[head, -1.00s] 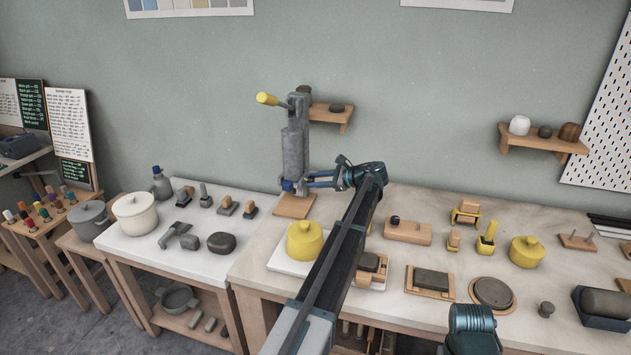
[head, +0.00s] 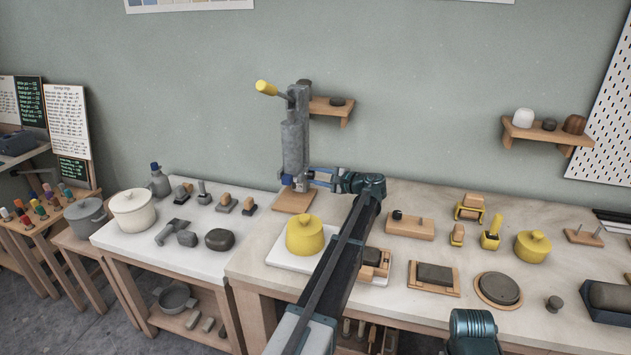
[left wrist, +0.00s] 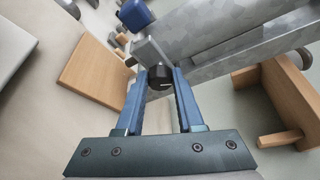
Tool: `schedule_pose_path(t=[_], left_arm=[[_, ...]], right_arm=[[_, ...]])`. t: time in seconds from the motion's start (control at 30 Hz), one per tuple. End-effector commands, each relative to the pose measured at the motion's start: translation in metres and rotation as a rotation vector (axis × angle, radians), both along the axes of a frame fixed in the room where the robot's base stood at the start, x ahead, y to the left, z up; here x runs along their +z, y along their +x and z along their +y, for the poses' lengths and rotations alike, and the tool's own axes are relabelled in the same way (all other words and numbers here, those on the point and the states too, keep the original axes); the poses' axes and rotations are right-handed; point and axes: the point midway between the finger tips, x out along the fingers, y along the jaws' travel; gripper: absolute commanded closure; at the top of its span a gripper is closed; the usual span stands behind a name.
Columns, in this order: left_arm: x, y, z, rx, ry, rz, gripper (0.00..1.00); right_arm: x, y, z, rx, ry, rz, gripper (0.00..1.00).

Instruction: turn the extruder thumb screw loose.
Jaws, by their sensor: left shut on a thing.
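The extruder (head: 296,140) is a grey metal upright with a yellow-tipped lever (head: 266,88) at its top, standing at the back of the table against the wall. Its grey body crosses the upper right of the left wrist view (left wrist: 225,35). The thumb screw (left wrist: 160,77) is a small black knob on the extruder's side, best seen in the left wrist view. My left gripper (head: 312,179) reaches in from the right of the extruder's lower end. In the left wrist view its blue fingers (left wrist: 160,80) are shut on the knob. The knob's thread is hidden.
A wooden board (head: 294,200) lies below the extruder. A yellow lidded pot (head: 305,235) stands in front of it, beside my left arm. A small wall shelf (head: 335,110) is close behind on the right. Wooden blocks and tools fill the table to the right.

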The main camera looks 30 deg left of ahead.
Motion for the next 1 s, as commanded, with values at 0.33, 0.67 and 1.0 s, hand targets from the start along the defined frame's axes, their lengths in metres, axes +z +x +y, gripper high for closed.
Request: schedule_pose_path(t=[0.33, 0.67, 1.0], left_arm=[[-0.007, -0.002, -0.001, 0.001, 0.062, -0.276, 1.0], [-0.007, -0.002, -0.001, 0.002, 0.097, -0.43, 1.0], [-0.006, -0.002, -0.001, 0.003, 0.108, -0.48, 1.0]], right_arm=[[-0.029, 0.0, 0.0, 0.0, 0.0, 0.0, 0.5], [-0.041, 0.0, 0.0, 0.0, 0.0, 0.0, 0.5], [-0.044, 0.0, 0.0, 0.0, 0.0, 0.0, 0.5]])
